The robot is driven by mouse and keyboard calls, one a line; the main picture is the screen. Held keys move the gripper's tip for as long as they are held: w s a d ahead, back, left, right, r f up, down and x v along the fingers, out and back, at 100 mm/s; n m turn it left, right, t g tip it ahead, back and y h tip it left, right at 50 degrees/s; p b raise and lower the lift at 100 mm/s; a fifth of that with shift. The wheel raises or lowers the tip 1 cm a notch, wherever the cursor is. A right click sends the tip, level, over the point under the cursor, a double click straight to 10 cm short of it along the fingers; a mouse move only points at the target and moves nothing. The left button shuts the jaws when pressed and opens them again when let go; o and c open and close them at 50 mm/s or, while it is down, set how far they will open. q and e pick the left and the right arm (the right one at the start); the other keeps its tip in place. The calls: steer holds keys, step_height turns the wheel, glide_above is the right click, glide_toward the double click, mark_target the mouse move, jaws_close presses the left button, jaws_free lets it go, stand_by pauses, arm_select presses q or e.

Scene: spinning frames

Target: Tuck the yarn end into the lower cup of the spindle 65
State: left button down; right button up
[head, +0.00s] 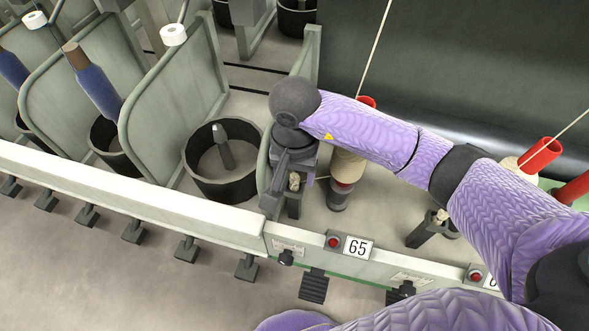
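The spindle with a cream yarn package (347,165) stands behind the number plate 65 (357,248). Its red tube top (367,102) shows above my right forearm, which hides part of the package. A dark cup-like base (338,199) shows below the package. My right gripper (279,198) points down just left of this spindle, beside a dark bracket with a small cream piece (294,182). A short thin strand shows between that piece and the package. I cannot tell whether the fingers hold the strand or how far apart they are. My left gripper is out of view.
Pale green partitions (172,95) separate the spindle places. A pale rail (130,195) with red buttons and pedals runs along the front. More red tubes (541,155) stand at the right, behind my arm.

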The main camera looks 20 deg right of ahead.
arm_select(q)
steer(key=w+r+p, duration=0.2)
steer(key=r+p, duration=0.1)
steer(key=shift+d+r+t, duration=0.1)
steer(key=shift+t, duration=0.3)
arm_select(e)
step_height(320, 180, up, 10)
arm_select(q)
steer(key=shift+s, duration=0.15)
